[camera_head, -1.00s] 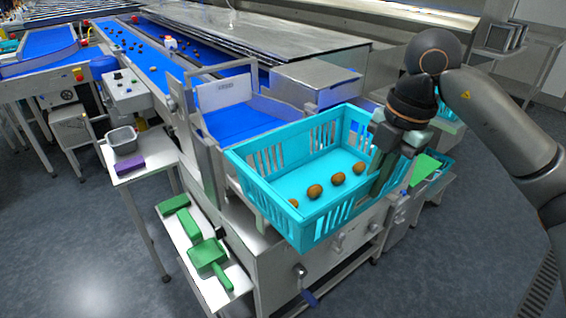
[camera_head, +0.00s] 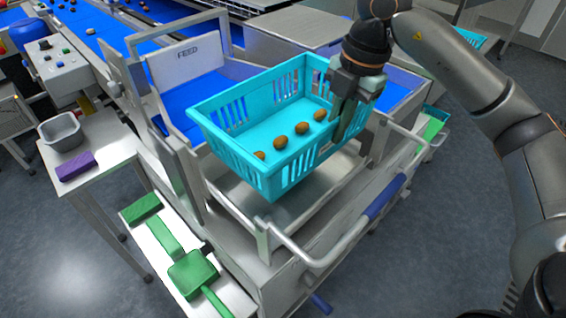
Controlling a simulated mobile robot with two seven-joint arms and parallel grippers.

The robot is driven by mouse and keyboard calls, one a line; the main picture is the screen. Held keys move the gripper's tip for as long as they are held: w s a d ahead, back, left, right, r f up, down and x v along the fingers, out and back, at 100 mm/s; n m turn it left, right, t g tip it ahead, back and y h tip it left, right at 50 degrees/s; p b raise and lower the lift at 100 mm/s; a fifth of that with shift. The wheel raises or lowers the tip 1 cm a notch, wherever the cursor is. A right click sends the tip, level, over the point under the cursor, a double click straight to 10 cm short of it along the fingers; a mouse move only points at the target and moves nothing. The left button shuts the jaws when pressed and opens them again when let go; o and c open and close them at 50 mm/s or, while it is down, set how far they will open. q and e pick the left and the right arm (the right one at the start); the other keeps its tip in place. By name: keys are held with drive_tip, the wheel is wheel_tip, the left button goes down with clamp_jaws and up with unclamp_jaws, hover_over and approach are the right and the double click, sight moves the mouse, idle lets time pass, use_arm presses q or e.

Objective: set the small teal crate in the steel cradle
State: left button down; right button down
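The small teal crate (camera_head: 238,152) holds several brown dates on its floor. My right gripper (camera_head: 346,118) is at the crate's right-hand wall, fingers pointing down over the rim, and looks shut on it. The steel cradle (camera_head: 232,205) is the frame at the front of the machine, with a bent tube handle (camera_head: 325,258) before it. The crate hangs over the cradle's back part, and bare steel shows below its front corner. The crate hides the cradle's far part, so I cannot tell whether they touch there. My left gripper is out of view.
A blue feed chute (camera_head: 205,100) lies behind the crate, with an upright steel plate (camera_head: 160,125) at its left. A side table (camera_head: 105,135) carries a grey tub (camera_head: 62,132) and a purple block (camera_head: 76,166). Green tools (camera_head: 192,272) lie on a low shelf.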

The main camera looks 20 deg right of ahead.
wheel_tip(320, 180, down, 10)
drive_tip(key=shift+w, duration=0.1)
idle(0.4)
drive_tip(key=shift+f, duration=0.1)
drive_tip(key=c, duration=1)
unclamp_jaws()
drive_tip(key=shift+c, duration=0.2)
wheel_tip(320, 180, up, 12)
drive_tip(key=s+d, duration=0.1)
drive_tip(key=shift+d, duration=0.35)
